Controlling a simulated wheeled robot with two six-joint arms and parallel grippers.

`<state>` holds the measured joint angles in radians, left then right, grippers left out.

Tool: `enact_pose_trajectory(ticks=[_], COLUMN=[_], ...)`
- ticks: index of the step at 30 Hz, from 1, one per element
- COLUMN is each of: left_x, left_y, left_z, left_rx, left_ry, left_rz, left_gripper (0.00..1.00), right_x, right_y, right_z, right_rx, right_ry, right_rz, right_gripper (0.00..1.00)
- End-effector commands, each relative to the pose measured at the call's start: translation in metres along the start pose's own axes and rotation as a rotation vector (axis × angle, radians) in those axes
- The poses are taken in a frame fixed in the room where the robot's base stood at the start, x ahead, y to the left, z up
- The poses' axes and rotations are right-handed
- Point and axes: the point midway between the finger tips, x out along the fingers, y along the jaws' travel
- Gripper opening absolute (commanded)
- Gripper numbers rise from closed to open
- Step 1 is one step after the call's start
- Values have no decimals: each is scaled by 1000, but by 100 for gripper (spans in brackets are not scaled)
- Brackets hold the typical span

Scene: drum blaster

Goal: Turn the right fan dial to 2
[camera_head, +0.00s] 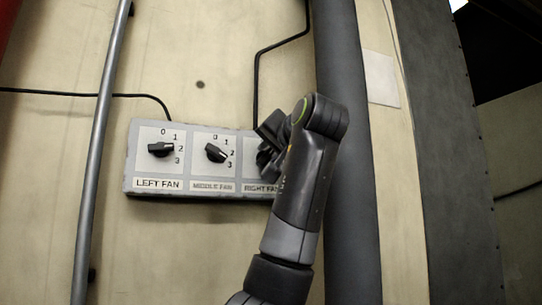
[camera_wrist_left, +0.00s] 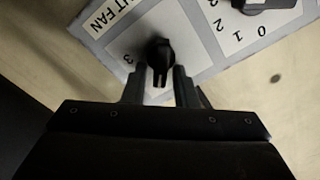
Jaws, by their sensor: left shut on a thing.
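The right fan dial (camera_head: 263,159) is a black knob on the right end of the control panel, mostly hidden behind my left gripper (camera_head: 270,138) in the head view. In the left wrist view the dial (camera_wrist_left: 159,52) sits between the two fingers of my left gripper (camera_wrist_left: 160,88), which is shut on it. A "3" shows beside the dial there; its other numbers are hidden. I cannot tell exactly which number its pointer faces. The "RIGHT FAN" label (camera_head: 260,188) shows below it, partly covered by my arm. My right gripper is not in view.
The grey panel (camera_head: 128,170) also carries the left fan dial (camera_head: 160,149) and the middle fan dial (camera_head: 215,153). A thin pipe (camera_head: 100,130) runs left of the panel, and a thick dark pipe (camera_head: 342,60) stands close on the right. Black cables reach the panel.

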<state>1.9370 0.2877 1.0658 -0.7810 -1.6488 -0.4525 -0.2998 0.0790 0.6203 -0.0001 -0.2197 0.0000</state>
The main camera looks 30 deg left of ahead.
Motion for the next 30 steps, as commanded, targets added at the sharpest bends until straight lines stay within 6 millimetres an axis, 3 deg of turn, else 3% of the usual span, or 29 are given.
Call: enact_pose_trajectory(ticks=[15, 30], left_x=[0, 0], left_y=[6, 7], left_z=[2, 3], left_rx=[459, 672], left_ry=[1, 1], left_rz=[-1, -1], left_gripper=[3, 3], right_x=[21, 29], right_y=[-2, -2], right_z=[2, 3], right_rx=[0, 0], right_ry=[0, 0], right_rz=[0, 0], right_gripper=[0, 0])
